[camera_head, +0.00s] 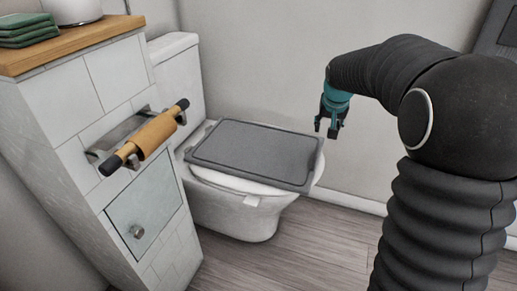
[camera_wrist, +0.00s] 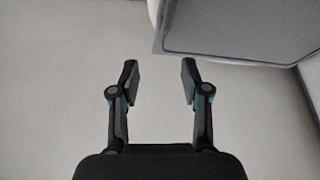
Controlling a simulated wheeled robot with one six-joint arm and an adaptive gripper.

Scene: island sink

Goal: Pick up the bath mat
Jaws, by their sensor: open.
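The bath mat (camera_head: 255,152) is a dark grey rectangle with a raised border line. It lies flat across the white toilet (camera_head: 238,215), over its closed seat, with its right end overhanging the seat. My gripper (camera_head: 328,130) is to the right of the mat and higher in the head view, pointing down, open and empty. In the wrist view, the two fingers of my gripper (camera_wrist: 160,72) are spread with nothing between them. A corner part of the mat (camera_wrist: 240,25) shows at the top right, ahead of the right finger and apart from it.
At the left stands a white tiled cabinet (camera_head: 80,92) with a wooden top, folded green towels (camera_head: 27,30) and a white pot (camera_head: 72,10). A roll holder (camera_head: 140,138) juts from its side. Grey wall is behind the toilet; open wooden floor (camera_head: 290,255) lies in front.

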